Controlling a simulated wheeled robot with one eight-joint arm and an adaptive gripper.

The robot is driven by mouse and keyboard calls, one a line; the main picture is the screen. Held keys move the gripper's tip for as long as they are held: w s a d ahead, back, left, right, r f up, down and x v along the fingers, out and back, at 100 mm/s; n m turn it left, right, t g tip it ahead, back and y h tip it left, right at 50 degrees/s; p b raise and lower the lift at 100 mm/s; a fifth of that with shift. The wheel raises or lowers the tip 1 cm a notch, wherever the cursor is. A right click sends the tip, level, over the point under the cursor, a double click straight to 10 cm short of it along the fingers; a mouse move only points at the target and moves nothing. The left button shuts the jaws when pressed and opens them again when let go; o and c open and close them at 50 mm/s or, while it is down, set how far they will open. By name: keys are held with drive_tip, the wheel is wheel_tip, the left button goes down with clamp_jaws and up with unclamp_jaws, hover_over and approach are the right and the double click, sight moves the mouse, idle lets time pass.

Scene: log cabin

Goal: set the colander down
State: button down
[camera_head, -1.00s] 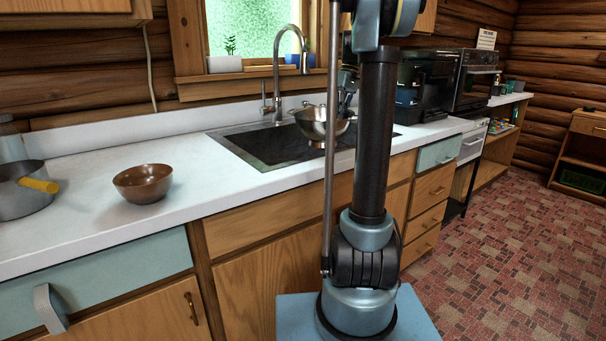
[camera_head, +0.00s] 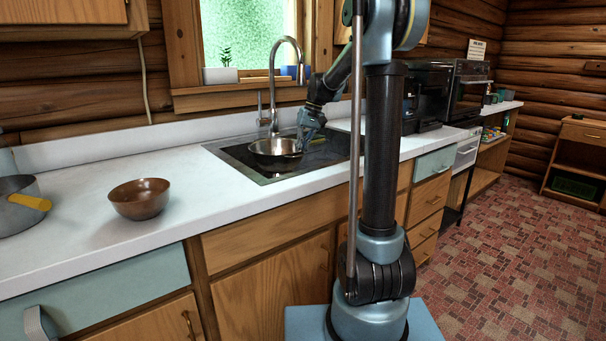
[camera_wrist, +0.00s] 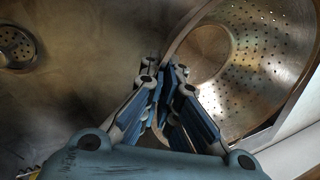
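The metal colander (camera_head: 272,147) is in the sink (camera_head: 237,153), with its rim roughly level with the counter in the head view. In the wrist view, the perforated inside of the colander (camera_wrist: 250,65) fills the right side. My gripper (camera_head: 304,143) is at the colander's right rim. In the wrist view, my gripper (camera_wrist: 166,72) has its fingers close together at the near rim, apparently pinching it. The colander's underside is hidden, so I cannot tell whether it touches the sink bottom.
A drain (camera_wrist: 17,46) shows on the sink bottom in the wrist view. The faucet (camera_head: 272,85) rises behind the colander. A brown bowl (camera_head: 140,199) and a pot with a yellow handle (camera_head: 20,208) stand on the counter at left. Counter between bowl and sink is clear.

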drive_tip(key=shift+f, duration=3.4)
drive_tip(key=c, duration=1.8)
unclamp_jaws()
drive_tip(key=v, duration=1.2)
drive_tip(key=shift+s, duration=0.1)
